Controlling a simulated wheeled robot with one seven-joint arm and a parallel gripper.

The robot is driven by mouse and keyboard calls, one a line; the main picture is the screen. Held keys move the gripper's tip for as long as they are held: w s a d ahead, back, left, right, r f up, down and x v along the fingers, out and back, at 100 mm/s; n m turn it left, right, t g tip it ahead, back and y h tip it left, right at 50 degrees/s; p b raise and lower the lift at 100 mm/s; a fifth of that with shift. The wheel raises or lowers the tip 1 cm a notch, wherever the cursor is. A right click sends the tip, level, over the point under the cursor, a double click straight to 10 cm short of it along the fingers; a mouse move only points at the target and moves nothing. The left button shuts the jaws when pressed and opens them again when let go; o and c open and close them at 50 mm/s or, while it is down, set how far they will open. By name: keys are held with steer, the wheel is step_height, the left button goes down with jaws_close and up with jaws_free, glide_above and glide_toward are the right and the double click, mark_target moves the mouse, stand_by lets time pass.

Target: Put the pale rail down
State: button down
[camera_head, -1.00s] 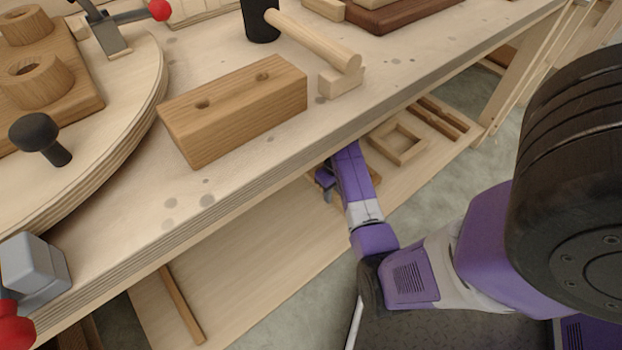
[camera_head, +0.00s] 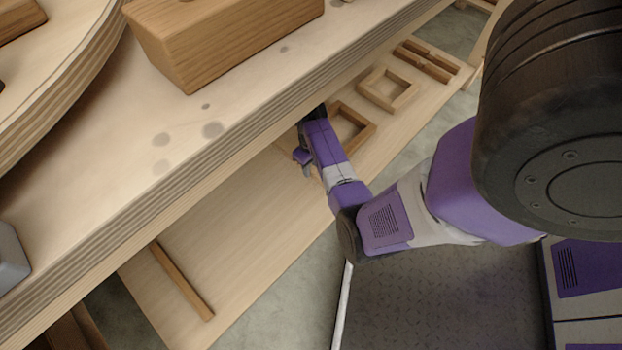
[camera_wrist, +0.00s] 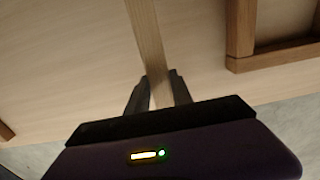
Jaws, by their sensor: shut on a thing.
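The pale rail (camera_wrist: 149,40) is a light wooden bar in the wrist view. It runs from the top edge down between the two dark fingers of my gripper (camera_wrist: 156,90), which are shut on it. Pale shelf board fills the view behind it; I cannot tell whether the rail touches the board. In the head view my gripper reaches under the workbench top over the lower shelf (camera_head: 235,235). Its fingertips and most of the rail are hidden there.
Square wooden frames (camera_head: 362,113) lie on the shelf right of my gripper; a frame corner shows in the wrist view (camera_wrist: 240,58). A brown strip (camera_head: 181,281) lies on the shelf's left part. The bench edge (camera_head: 215,150) overhangs. The shelf between is bare.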

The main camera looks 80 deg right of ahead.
mark_target(311, 181)
step_height(311, 181, down, 6)
steer(key=b, duration=0.2)
steer(key=shift+r+b, duration=0.15)
steer(key=shift+b, duration=0.25)
steer(key=shift+r, duration=0.1)
steer(key=c, duration=1.1)
jaws_free()
